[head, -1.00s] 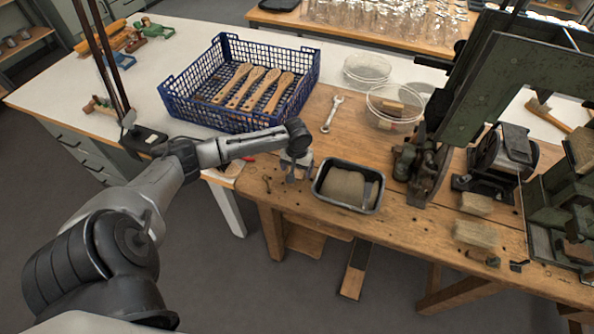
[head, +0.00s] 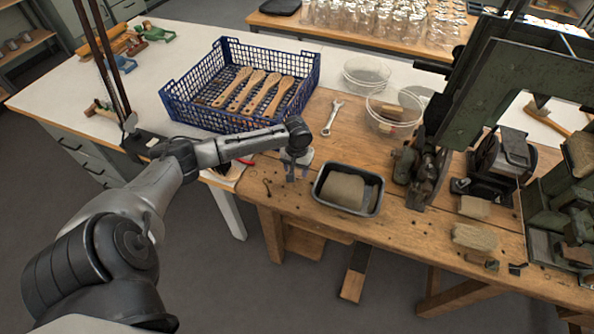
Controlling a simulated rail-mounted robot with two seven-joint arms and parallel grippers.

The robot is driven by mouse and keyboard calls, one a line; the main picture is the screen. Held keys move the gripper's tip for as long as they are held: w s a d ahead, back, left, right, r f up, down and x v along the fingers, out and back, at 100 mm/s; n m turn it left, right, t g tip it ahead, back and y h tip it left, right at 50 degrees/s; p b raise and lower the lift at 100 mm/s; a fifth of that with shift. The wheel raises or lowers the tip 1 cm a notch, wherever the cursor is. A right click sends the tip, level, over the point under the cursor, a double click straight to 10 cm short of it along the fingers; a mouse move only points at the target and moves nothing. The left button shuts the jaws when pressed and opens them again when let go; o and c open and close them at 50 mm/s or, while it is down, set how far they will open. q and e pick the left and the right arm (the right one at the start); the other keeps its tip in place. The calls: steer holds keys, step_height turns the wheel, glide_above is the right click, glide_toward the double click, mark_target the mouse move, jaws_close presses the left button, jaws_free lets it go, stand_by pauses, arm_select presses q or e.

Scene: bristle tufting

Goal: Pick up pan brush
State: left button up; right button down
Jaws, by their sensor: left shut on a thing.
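My left gripper (head: 297,173) points down at the front of the wooden bench, just left of the dark tray (head: 318,192). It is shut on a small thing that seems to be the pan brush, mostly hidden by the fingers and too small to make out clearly. A beige block or heap (head: 343,190) fills much of the tray. My right gripper is not in view.
A blue crate (head: 190,113) with several wooden-handled brushes (head: 254,92) stands behind my left arm. A wrench (head: 332,117), clear bowls (head: 367,73) and a green machine (head: 497,85) are on or near the bench. Pale blocks (head: 474,236) lie at right.

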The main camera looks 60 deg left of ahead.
arm_select(q)
step_height(320, 180, up, 3)
steer(key=shift+f+p, duration=0.2)
steer(key=shift+p, duration=0.1)
steer(key=w+d+r+p, duration=0.1)
steer(key=d+r, duration=0.2)
steer(key=d, duration=0.2)
steer(key=w+d+r+p, duration=0.1)
steer(key=w+d+r, duration=0.1)
steer(key=d, duration=0.4)
steer(key=shift+w+r, duration=0.3)
steer(key=shift+r, duration=0.3)
